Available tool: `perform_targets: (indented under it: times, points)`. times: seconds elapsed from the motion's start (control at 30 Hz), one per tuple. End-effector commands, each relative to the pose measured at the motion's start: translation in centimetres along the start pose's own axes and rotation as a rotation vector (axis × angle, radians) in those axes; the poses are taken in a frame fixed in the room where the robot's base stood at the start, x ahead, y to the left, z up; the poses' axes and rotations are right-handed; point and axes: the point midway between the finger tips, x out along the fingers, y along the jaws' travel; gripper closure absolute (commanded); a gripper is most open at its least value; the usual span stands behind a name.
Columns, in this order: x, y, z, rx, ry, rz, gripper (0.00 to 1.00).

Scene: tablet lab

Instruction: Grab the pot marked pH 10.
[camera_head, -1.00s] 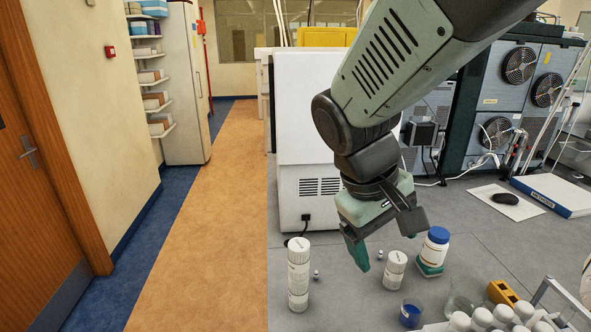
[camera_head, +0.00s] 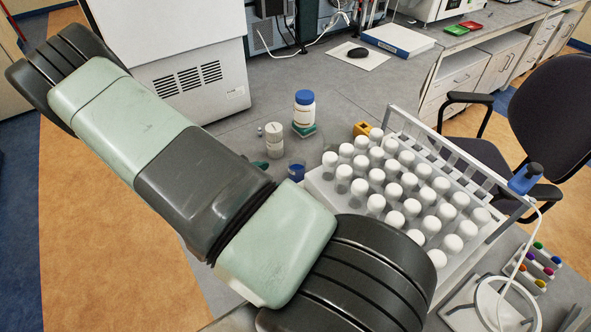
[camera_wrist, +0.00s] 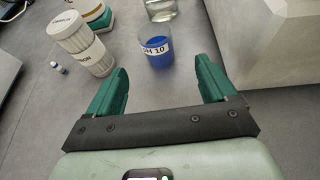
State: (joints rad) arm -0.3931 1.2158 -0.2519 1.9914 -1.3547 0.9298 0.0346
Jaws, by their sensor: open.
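The pot marked pH 10 (camera_wrist: 157,53) is a small clear cup with blue contents and a dark blue label band. It stands upright on the grey bench, ahead of my gripper (camera_wrist: 162,72) in the wrist view. My two green fingers are open and empty, with the pot just beyond the gap between their tips and not visibly touched. In the head view the blue pot (camera_head: 296,171) shows beside the white rack, partly covered by my arm. A green fingertip shows just left of it there.
A blue-capped bottle (camera_head: 304,108) is farther back. A white rack (camera_head: 322,190) with many white-capped tubes bounds the pot's right side.

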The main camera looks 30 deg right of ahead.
Motion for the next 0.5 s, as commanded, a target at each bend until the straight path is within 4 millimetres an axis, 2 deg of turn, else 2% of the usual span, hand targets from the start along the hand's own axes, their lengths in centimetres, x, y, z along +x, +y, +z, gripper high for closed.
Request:
perform_targets:
  times: [0.3,0.5]
  points:
    - [4.4,-0.1,-0.4,-0.018,-0.008,0.005,0.16]
    - [6.0,0.0,-0.4,-0.018,-0.006,0.006,0.16]
